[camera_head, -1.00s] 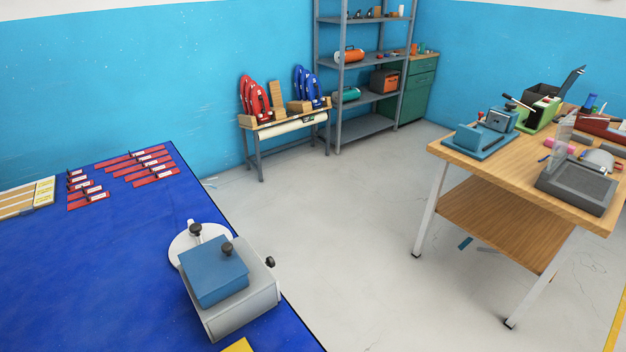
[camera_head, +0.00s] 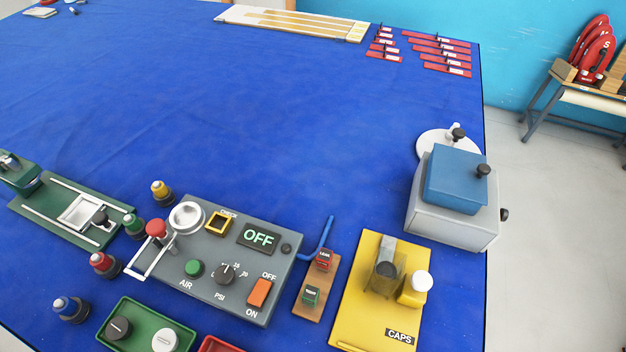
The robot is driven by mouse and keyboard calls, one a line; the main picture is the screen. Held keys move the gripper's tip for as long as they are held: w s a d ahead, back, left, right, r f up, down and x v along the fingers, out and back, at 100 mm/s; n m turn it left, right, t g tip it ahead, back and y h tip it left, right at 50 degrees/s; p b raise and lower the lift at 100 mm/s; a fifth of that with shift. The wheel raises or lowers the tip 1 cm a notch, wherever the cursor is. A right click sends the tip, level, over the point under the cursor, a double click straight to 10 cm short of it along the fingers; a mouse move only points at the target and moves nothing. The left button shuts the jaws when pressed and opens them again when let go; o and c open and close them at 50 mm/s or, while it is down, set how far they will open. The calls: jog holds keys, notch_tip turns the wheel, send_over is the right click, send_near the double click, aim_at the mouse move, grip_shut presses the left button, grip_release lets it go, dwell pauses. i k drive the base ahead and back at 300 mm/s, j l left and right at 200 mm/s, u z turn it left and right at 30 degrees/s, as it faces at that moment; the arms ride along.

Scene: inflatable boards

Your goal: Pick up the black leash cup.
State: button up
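A round black piece (camera_head: 119,328) lies in a small green tray (camera_head: 150,306) at the bottom left of the head view, beside a round white piece (camera_head: 165,340). It may be the black leash cup, but I cannot tell for sure. My gripper is not in view.
A grey control box (camera_head: 225,268) showing OFF stands right of these pieces. A yellow CAPS fixture (camera_head: 352,318) and a blue-and-grey device (camera_head: 450,218) stand further right. A red tray (camera_head: 222,345) is cut off below. The blue table's (camera_head: 250,110) middle is clear.

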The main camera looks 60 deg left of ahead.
aim_at(119, 327)
jog(key=k+l, duration=0.25)
jog(key=k, duration=0.15)
jog(key=k+l+u, duration=0.1)
jog(key=k+l, duration=0.2)
jog(key=k+u, duration=0.15)
jog(key=u, duration=1.5)
jog(key=k+j+z, duration=0.2)
jog(key=j+z, duration=0.15)
jog(key=j, duration=0.15)
jog(key=k+j+z, duration=0.2)
jog(key=j+z, duration=0.15)
jog(key=k+j+z, duration=0.35)
jog(key=i+j, duration=0.05)
jog(key=j, duration=0.1)
